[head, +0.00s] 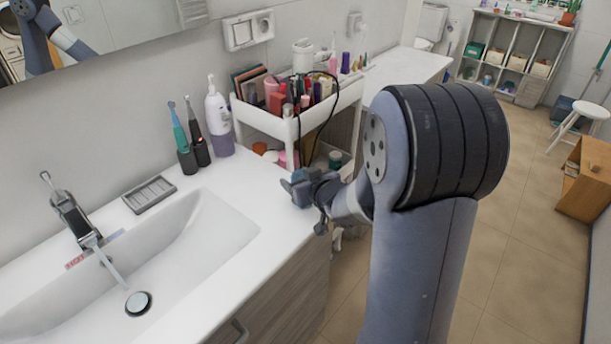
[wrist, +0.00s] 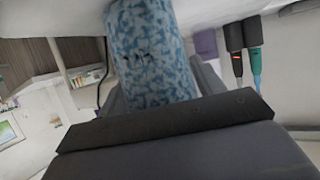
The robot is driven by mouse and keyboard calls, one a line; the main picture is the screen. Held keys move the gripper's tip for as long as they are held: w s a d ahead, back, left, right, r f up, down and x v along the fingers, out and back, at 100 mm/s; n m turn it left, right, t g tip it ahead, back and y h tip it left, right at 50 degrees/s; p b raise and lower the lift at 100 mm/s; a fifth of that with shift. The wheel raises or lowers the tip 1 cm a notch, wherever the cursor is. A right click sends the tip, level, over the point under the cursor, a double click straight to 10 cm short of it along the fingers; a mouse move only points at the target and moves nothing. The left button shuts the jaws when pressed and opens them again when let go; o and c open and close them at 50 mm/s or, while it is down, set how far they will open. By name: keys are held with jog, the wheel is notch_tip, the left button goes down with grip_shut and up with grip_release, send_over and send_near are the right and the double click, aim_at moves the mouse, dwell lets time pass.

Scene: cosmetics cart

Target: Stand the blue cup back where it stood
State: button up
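The blue cup (wrist: 152,60), mottled blue and white with small dark marks, fills the upper middle of the wrist view, which is upside down. Grey fingers of my gripper show close against both its sides, so the gripper appears shut on it. The cup's lower end is cut off by the top edge, so I cannot tell whether it touches the counter. In the head view my gripper (head: 310,188) is at the right end of the white washbasin counter (head: 262,190), just in front of the cart. The cup is small and hard to make out there.
Two electric toothbrushes (head: 185,140) and a white-and-purple pump bottle (head: 217,120) stand along the wall. A grey soap dish (head: 149,194) lies beside the sink (head: 185,250). The white cart (head: 288,128) holds many cosmetics. A black cable (head: 331,115) hangs over the cart.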

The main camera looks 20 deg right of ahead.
jog(key=shift+o, duration=1.2)
jog(key=shift+r, duration=0.1)
